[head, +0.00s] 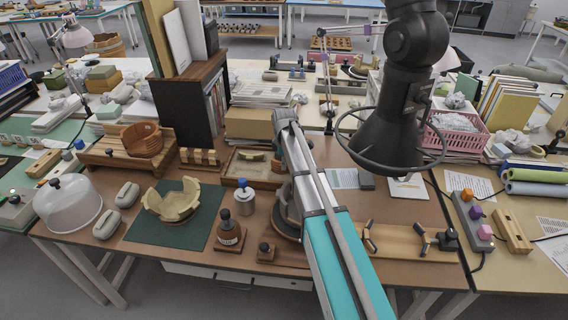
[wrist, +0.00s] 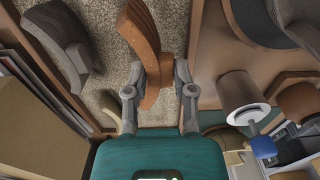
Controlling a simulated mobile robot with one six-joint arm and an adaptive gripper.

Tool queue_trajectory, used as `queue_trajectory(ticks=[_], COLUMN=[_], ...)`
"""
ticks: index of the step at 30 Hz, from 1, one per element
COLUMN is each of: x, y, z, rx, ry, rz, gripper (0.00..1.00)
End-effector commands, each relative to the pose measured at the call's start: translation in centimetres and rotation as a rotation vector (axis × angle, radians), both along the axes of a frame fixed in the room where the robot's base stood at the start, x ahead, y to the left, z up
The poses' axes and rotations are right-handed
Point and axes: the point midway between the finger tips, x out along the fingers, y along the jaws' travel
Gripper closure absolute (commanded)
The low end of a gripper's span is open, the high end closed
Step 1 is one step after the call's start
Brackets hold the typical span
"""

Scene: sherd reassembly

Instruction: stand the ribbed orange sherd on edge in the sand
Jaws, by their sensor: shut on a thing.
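The ribbed orange sherd (wrist: 143,40) stands out between my fingertips in the wrist view. My gripper (wrist: 160,88) is shut on it near its lower end in that view. The sherd is over the sand (wrist: 105,85) of a shallow tray, its narrow side towards the camera. I cannot tell whether its edge touches the sand. In the head view, the sand tray (head: 232,180) is on the table just left of my arm.
A grey curved sherd (wrist: 62,22) lies in the tray left of the held one. A pieced pale bowl (head: 172,203) sits on a green mat (head: 203,233) to the left.

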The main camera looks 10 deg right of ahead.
Motion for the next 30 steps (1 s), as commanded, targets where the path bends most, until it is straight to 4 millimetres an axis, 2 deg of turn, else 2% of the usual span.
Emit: queue_trajectory(ticks=[3,15,30], x=[0.0,0.0,0.0], y=[0.0,-0.1,-0.1], z=[-1.0,-2.9,-3.2], rx=[0.000,0.000,0.000], ry=[0.000,0.000,0.000], rz=[0.000,-0.001,-0.001], gripper=[1.00,1.00,1.00])
